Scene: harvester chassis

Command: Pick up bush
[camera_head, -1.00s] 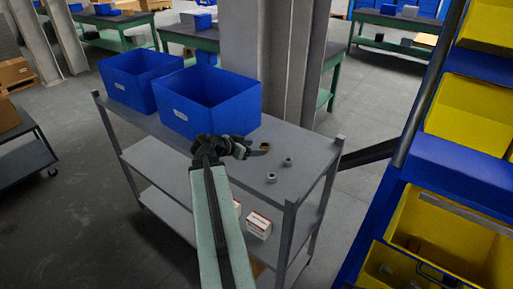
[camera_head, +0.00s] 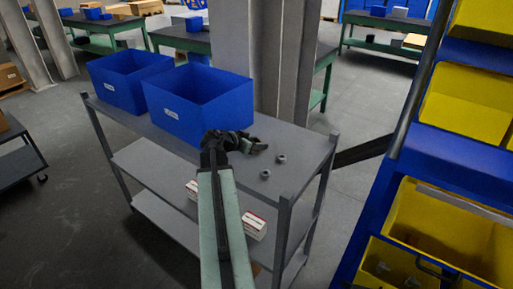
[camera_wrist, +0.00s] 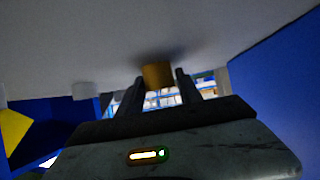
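A brass-coloured bush (camera_wrist: 157,76) stands on the top surface of the grey shelf cart (camera_head: 300,150). In the wrist view, which looks upside down, it is at or between the tips of my gripper (camera_wrist: 160,84). The fingers are apart, with a narrow gap showing at the bush's right side. In the head view my gripper (camera_head: 258,147) is low over the cart top, and the brass bush is hidden behind it. Two grey bushes, a farther one (camera_head: 281,159) and a nearer one (camera_head: 265,174), stand right of my gripper.
Two blue bins, a right one (camera_head: 200,103) and a left one (camera_head: 125,80), stand on the cart left of my gripper. White-and-red boxes (camera_head: 254,225) lie on a lower shelf. A blue rack with yellow bins (camera_head: 455,225) is close on the right.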

